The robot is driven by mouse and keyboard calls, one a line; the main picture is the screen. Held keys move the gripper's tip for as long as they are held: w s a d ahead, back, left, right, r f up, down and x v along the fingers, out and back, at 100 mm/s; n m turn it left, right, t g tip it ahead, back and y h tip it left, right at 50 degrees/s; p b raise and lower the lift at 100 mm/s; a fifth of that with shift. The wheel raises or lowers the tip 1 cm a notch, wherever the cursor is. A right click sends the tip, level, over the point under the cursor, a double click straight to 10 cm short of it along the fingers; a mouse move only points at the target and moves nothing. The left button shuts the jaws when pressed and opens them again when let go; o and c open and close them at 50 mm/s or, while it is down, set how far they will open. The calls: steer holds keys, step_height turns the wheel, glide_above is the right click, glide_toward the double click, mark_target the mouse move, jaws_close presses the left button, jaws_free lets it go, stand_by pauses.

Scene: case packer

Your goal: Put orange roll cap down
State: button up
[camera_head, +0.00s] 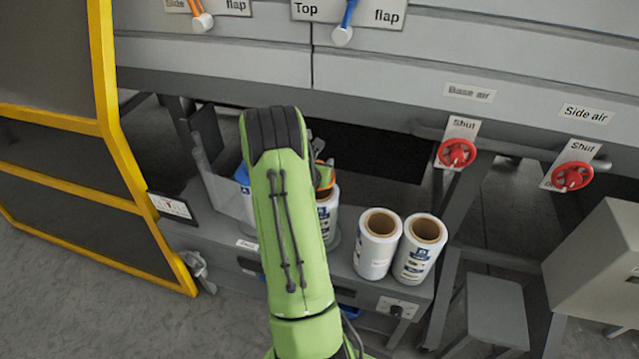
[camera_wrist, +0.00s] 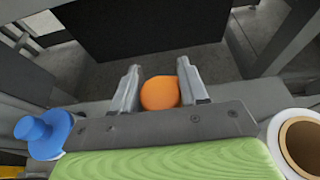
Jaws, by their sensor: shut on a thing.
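The orange roll cap (camera_wrist: 160,93) shows as a rounded orange piece between the two grey fingers of my gripper (camera_wrist: 160,88) in the wrist view. My gripper is shut on it. A blue cap (camera_wrist: 42,135) with a knob stands left of my gripper in the wrist view; a bit of blue also shows left of the arm in the head view.
Two white rolls (camera_head: 378,250) (camera_head: 417,255) with brown cores stand on the grey bench right of my arm; another roll (camera_head: 328,215) is partly hidden behind it. One roll (camera_wrist: 298,140) is close on the right in the wrist view. A yellow-framed guard (camera_head: 120,150) stands left.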

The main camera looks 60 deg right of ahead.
steer(key=shift+f+b, duration=0.65)
steer(key=shift+f, duration=1.75)
steer(key=o, duration=1.2)
